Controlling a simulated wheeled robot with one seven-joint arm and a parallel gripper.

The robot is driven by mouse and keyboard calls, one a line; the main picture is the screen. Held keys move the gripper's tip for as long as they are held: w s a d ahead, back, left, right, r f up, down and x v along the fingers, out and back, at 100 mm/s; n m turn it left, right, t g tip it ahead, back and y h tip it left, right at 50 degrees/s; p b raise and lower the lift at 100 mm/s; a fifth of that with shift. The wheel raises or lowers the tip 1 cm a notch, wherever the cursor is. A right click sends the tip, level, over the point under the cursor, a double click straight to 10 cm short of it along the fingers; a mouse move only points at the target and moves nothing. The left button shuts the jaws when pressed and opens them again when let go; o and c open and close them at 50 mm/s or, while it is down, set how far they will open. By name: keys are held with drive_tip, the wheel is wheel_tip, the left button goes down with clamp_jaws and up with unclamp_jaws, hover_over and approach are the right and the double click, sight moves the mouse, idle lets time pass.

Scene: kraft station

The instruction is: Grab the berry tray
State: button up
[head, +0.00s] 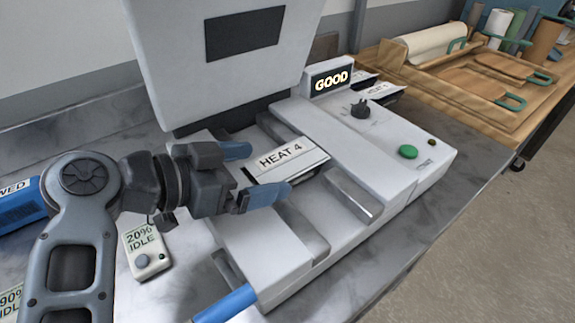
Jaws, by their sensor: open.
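No berry tray is recognisable in the head view. My gripper (268,170) is open, with its two blue fingertips apart over the white machine (300,230). Between and just beyond the fingertips is a dark-sided block with a white label reading HEAT 4 (282,158). It sits in the machine's channel. I cannot tell whether the fingers touch it. The machine's large lid (170,60) stands raised behind the gripper. My gripper and wrist hide part of the machine's left side.
A small box reading 20% IDLE (146,248) stands left. A wooden bench (470,105) is at right.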

sight(275, 167)
drive_tip(key=x, duration=0.3)
drive_tip(key=shift+w+d+f, duration=0.2)
drive_tip(key=shift+w, duration=0.05)
drive_tip(key=shift+c, duration=0.3)
drive_tip(key=c, duration=1)
drive_tip(key=shift+r+p, duration=0.1)
drive_tip(key=shift+p, duration=0.2)
